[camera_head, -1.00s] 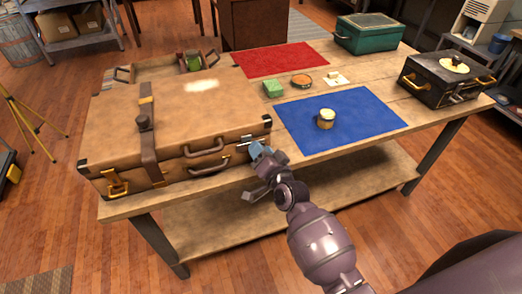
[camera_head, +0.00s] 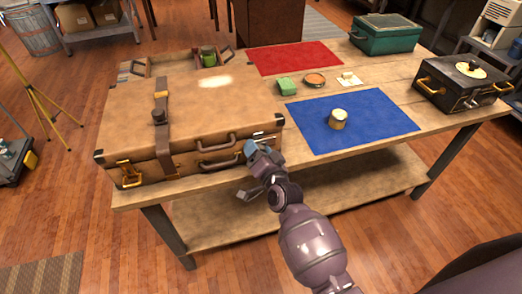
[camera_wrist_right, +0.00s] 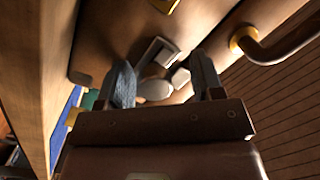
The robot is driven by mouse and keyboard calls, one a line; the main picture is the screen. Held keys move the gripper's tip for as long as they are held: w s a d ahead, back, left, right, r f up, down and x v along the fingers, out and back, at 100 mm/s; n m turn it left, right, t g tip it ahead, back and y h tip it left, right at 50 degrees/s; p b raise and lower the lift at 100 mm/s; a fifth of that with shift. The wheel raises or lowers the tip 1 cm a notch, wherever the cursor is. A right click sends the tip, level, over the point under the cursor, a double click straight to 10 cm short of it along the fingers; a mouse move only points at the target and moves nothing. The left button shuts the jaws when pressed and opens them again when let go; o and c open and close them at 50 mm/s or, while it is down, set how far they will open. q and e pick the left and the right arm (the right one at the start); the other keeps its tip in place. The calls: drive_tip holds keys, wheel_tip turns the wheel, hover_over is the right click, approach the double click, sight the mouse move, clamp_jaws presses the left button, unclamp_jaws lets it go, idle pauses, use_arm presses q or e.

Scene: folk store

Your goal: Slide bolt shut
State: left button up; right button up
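A large brown suitcase (camera_head: 195,105) lies closed on the near left of the wooden table. A silver slide bolt (camera_head: 264,136) is on its front face, near the right corner. My right gripper (camera_head: 252,155) is at this face, just left of and below the visible part of the bolt. In the right wrist view its fingers (camera_wrist_right: 162,70) are apart, with silver bolt parts (camera_wrist_right: 155,58) and a rounded knob (camera_wrist_right: 155,89) between and beyond them. I cannot tell whether a finger touches the knob. My left gripper is not in view.
The suitcase handle (camera_head: 218,164) and a brass latch (camera_head: 130,176) are on the same face, left of my gripper. A blue mat (camera_head: 385,118) with a small jar (camera_head: 338,119) lies to the right. A dark case (camera_head: 462,88) stands at the right end.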

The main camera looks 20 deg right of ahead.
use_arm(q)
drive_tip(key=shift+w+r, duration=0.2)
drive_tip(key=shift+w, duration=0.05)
use_arm(e)
drive_tip(key=shift+s+d+f, duration=0.1)
drive_tip(key=shift+s, duration=0.15)
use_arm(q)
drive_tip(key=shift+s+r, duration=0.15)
use_arm(e)
drive_tip(key=s+d, duration=0.1)
drive_tip(key=s, duration=0.9)
drive_tip(key=shift+d, duration=0.25)
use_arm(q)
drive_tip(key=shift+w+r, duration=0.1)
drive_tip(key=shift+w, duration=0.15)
use_arm(e)
drive_tip(key=shift+s, duration=0.1)
